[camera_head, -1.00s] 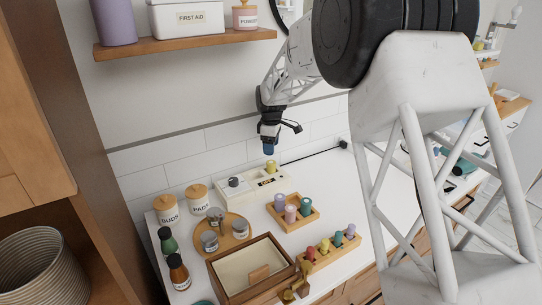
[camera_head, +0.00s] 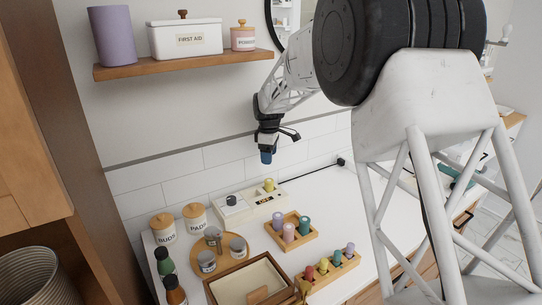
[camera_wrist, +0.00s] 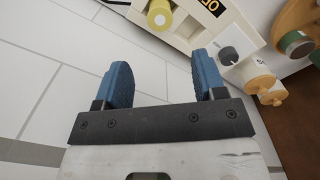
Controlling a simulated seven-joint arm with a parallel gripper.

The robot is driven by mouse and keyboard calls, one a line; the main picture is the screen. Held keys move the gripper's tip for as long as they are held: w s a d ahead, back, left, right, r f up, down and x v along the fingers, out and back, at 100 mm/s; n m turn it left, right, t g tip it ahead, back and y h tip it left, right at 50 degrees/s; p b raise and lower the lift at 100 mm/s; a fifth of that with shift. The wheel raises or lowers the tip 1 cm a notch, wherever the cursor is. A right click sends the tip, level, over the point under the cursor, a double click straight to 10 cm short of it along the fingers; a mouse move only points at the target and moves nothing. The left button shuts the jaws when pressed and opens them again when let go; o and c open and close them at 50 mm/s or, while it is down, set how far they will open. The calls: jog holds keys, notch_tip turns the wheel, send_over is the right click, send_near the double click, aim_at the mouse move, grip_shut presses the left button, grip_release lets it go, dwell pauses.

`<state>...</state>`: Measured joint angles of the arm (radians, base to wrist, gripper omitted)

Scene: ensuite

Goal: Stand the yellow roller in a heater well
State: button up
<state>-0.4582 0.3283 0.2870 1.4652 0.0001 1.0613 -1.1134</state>
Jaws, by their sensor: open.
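The cream heater (camera_head: 248,206) stands at the back of the white counter against the tiled wall. A yellow roller (camera_head: 269,185) stands upright at the heater's right end, seemingly in a well; its base is too small to see clearly. In the wrist view the yellow roller (camera_wrist: 159,16) shows at the top edge, beyond my fingertips and apart from them. My gripper (camera_head: 266,158) hangs above the heater, pointing down. Its blue fingers (camera_wrist: 163,66) are open with nothing between them.
A wooden tray of larger rollers (camera_head: 306,238) and a rack of small coloured rollers (camera_head: 308,288) stand in front. Lidded jars (camera_head: 163,229), a round tray with tins (camera_head: 196,240) and an open wooden box (camera_head: 212,290) lie left. A shelf (camera_head: 190,66) hangs above.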

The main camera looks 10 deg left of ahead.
jog(key=shift+d, duration=0.1)
jog(key=s+d+r+m+t, duration=0.1)
jog(key=s+d+r+m, duration=0.3)
jog(key=s+d+r, duration=0.55)
jog(key=s+d+r+m, duration=0.45)
jog(key=s+d, duration=0.75)
jog(key=d, duration=0.4)
jog(key=s+d+f+m, duration=0.1)
jog(key=s+d+m, duration=0.2)
jog(key=s, duration=0.7)
jog(key=s+d+f+m+t, duration=0.1)
jog(key=s+d+f+m, duration=0.1)
jog(key=s+d, duration=0.5)
jog(key=s+d+f+m, duration=0.2)
jog(key=s+d+m, duration=0.2)
jog(key=s, duration=0.9)
jog(key=shift+s+d+f+m+t, duration=0.2)
jog(key=shift+s+d+m+t, duration=0.15)
jog(key=shift+d, duration=0.2)
